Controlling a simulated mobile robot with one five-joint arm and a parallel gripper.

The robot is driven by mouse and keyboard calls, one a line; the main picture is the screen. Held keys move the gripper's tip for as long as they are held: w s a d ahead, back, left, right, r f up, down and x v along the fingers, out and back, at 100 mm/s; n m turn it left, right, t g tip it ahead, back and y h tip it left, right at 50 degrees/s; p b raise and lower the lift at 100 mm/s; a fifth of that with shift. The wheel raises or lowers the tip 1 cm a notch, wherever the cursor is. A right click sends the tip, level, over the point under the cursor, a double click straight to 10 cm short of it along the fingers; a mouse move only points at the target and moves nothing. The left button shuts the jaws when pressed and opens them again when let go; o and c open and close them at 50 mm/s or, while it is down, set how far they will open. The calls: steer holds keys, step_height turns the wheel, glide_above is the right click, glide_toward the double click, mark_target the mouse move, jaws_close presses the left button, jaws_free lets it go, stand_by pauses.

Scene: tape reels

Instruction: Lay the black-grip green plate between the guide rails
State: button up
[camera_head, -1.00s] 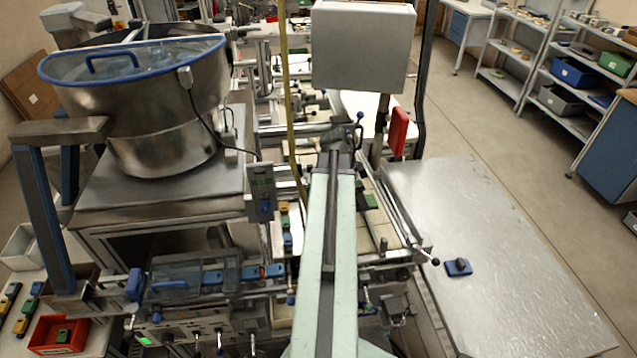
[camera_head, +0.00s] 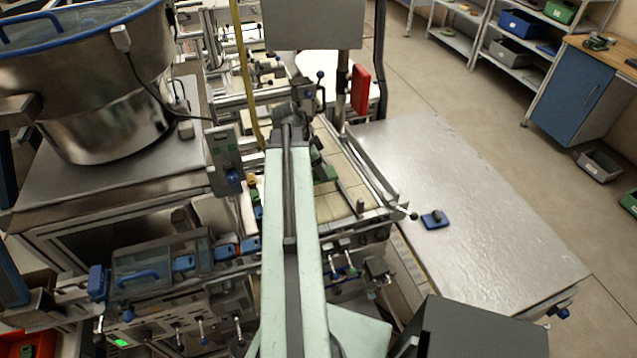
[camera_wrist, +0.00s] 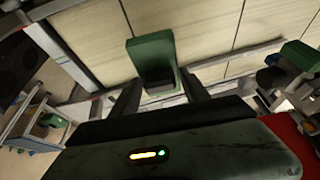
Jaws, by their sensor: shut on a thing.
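The green plate (camera_wrist: 150,48) with its black grip (camera_wrist: 160,84) is at the middle of the wrist view, over pale tan boards. My gripper (camera_wrist: 160,79) is shut on the black grip, one dark finger on each side. In the head view the green plate (camera_head: 327,174) shows just right of my arm, over the tan bed (camera_head: 348,190). Metal guide rails (camera_head: 375,180) run along this bed. Whether the plate touches the bed or hangs above it, I cannot tell. My arm hides part of the bed's left side.
A blue plate with a dark grip (camera_head: 435,220) lies on the bare metal table (camera_head: 470,190) at right. A big steel bowl feeder (camera_head: 100,110) stands at left. A grey panel (camera_head: 313,22) and a red box (camera_head: 360,90) stand behind the bed.

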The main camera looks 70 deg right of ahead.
mark_target(316, 175)
steer(key=shift+f+b, duration=1.95)
steer(key=shift+f, duration=0.65)
steer(key=o, duration=1.5)
steer(key=shift+r, duration=0.1)
steer(key=shift+r+p, duration=0.25)
steer(key=shift+p, duration=0.1)
steer(key=p+v, duration=1.1)
steer(key=v, duration=0.1)
steer(key=shift+f, duration=0.1)
